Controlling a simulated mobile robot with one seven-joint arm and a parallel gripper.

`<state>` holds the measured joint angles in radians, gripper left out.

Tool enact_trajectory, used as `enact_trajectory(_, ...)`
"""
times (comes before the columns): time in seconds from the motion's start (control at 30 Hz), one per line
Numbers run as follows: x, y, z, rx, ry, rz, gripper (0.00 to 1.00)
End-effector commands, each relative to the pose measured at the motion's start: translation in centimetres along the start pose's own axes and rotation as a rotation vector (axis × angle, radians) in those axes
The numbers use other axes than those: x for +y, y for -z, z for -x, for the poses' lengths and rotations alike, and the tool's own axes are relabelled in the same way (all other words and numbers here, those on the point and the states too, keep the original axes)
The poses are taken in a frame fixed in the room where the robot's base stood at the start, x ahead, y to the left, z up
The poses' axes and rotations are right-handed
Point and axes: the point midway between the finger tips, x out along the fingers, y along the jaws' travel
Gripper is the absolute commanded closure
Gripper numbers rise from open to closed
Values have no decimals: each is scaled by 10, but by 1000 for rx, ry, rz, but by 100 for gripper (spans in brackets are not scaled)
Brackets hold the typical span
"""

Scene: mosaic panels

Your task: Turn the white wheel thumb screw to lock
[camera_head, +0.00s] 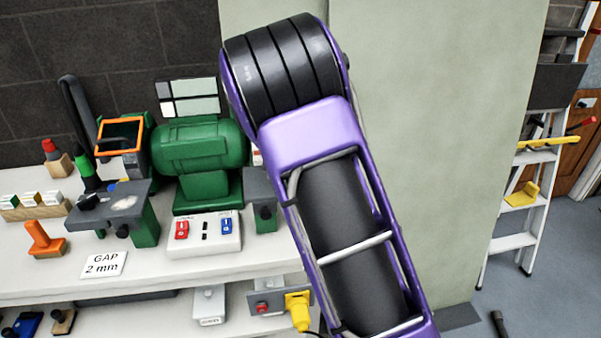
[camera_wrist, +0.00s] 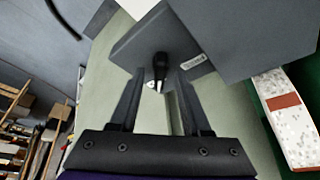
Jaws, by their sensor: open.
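In the wrist view my gripper (camera_wrist: 158,84) is open, with its two dark fingers on either side of a small black thumb screw (camera_wrist: 160,67). The screw sticks out from a grey tool rest block (camera_wrist: 135,48); a visible gap remains between it and each finger, and contact cannot be told. A white speckled wheel (camera_wrist: 298,135) with a reddish patch shows at the right edge of that view. In the head view the green bench grinder (camera_head: 200,148) stands on the bench; my purple arm hides its right end and my gripper. The right-hand rest (camera_head: 262,185) is partly visible there.
The white bench (camera_head: 150,275) holds a switch box (camera_head: 205,235), a "GAP 2 mm" card (camera_head: 103,263) and an orange-handled tool (camera_head: 42,240). A yellow plug (camera_head: 298,308) is on the lower shelf. A stepladder (camera_head: 530,205) stands at the right.

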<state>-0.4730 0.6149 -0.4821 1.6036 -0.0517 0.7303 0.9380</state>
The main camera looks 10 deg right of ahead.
Motion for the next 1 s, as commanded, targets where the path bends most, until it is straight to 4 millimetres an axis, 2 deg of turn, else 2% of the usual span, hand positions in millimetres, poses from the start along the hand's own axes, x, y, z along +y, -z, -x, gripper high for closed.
enact_trajectory(0.17, -1, 1, 25, 2, 4, 0, 52)
enact_trajectory(0.5, -1, 1, 108, 2, 6, 1, 52)
enact_trajectory(0.7, 0, 0, 148, 1, 4, 0, 52)
enact_trajectory(0.83, -1, 0, 164, 1, 3, 1, 52)
enact_trajectory(1.0, 0, 0, 172, 0, 1, 0, 52)
